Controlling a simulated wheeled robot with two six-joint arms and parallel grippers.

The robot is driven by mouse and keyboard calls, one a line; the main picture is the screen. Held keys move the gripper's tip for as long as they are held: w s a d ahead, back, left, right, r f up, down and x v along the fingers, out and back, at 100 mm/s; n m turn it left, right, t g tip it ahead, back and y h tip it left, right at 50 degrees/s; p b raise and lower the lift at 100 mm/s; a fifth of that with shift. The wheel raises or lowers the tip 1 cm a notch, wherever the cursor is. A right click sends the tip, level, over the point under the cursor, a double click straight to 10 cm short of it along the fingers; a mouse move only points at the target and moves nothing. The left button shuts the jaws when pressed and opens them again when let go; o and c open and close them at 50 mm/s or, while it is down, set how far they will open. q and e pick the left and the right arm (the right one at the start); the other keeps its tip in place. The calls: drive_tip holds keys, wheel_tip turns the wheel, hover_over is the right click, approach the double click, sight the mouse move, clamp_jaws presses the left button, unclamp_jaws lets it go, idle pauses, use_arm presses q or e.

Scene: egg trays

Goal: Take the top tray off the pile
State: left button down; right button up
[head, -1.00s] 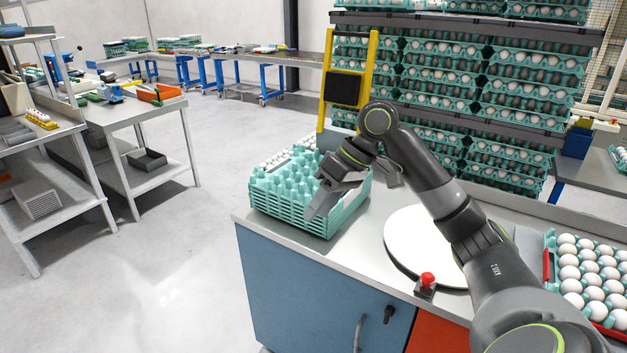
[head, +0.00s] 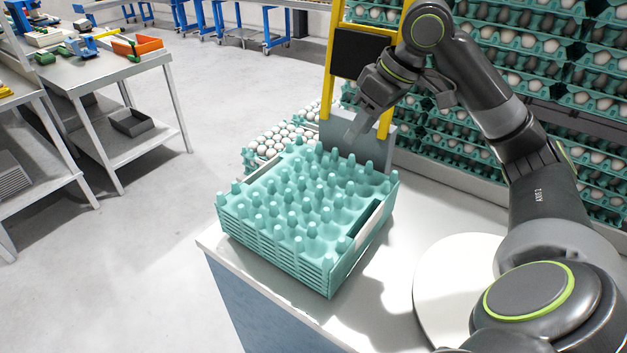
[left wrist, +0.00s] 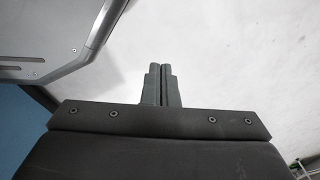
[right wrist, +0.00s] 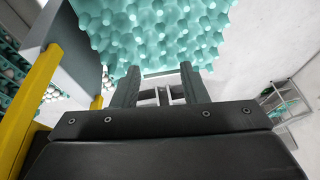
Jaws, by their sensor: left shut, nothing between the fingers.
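A pile of empty teal egg trays (head: 283,262) stands on the bench, with the bumpy top tray (head: 297,208) flush on the ones below. My right gripper (head: 398,120) is open and empty above the pile's far right edge, apart from it. In the right wrist view the gripper (right wrist: 159,70) has its two fingers spread, with the teal bumps of the top tray (right wrist: 160,28) beyond them. My left gripper (left wrist: 160,70) is shut and empty over pale floor in the left wrist view. It is out of the head view.
Trays of white eggs (head: 283,137) sit behind the pile. A yellow frame (head: 330,68) with a grey plate (head: 352,138) stands close by the right gripper. A white round plate (head: 450,285) lies at right. Stacked egg racks fill the back right.

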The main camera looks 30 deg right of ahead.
approach(323, 188)
drive_tip(key=x, duration=0.3)
drive_tip(key=shift+a+f, duration=0.25)
drive_tip(key=shift+a, duration=0.05)
drive_tip(key=shift+w+p+x, duration=0.15)
drive_tip(key=shift+x, duration=1.15)
drive_tip(key=shift+w+p+x, duration=0.1)
drive_tip(key=shift+p+x, duration=0.05)
drive_tip(key=shift+x, duration=1.2)
use_arm(q)
drive_tip(key=shift+s+a+r, duration=0.15)
drive_tip(key=shift+s, duration=0.3)
drive_tip(key=shift+s+a+r, duration=0.15)
drive_tip(key=shift+s, duration=0.3)
use_arm(e)
drive_tip(key=shift+d, duration=0.1)
drive_tip(key=shift+c, duration=0.2)
clamp_jaws()
drive_tip(key=shift+r, duration=0.1)
